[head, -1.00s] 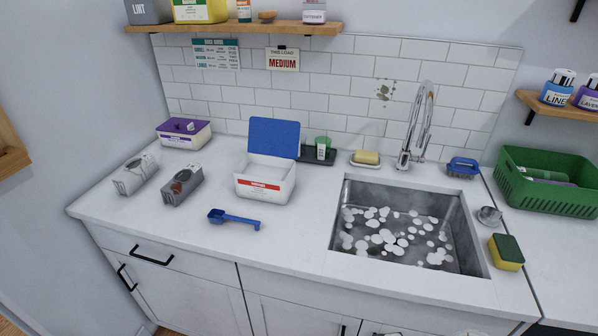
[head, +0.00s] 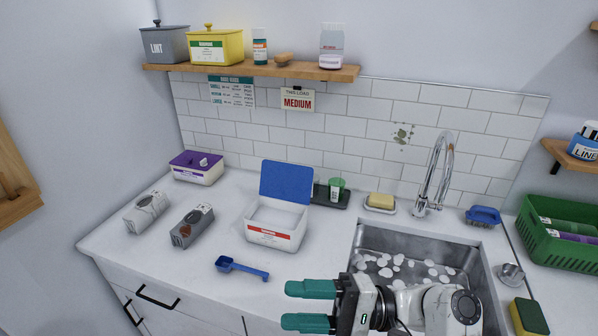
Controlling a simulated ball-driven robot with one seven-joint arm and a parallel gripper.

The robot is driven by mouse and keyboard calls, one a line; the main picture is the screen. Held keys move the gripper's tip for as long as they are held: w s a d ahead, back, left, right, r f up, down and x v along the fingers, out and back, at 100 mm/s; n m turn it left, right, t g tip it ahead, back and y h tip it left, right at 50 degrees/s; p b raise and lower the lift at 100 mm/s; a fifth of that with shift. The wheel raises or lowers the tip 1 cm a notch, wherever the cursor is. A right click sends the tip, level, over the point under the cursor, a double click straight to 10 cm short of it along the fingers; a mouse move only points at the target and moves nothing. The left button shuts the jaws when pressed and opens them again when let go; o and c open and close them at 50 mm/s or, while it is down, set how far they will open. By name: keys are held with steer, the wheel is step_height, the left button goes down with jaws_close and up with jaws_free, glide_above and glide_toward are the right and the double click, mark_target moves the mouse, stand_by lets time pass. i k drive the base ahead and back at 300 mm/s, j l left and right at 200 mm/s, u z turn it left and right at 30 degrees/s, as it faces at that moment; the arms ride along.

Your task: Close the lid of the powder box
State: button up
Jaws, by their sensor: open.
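The powder box (head: 274,236) is a white tub with a red and white label, standing on the counter left of the sink. Its blue lid (head: 286,182) is raised, standing up at the back edge, and the box is open. My gripper (head: 309,305) has teal fingers pointing left, apart and empty. In the picture it is below and to the right of the powder box, in front of the sink's left part, not touching the box.
A blue scoop (head: 242,268) lies in front of the box. A dark tray with a green cup (head: 336,188) is behind right. The sink (head: 400,240) holds suds.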

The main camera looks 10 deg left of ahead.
mark_target(278, 181)
steer(key=i, duration=1.75)
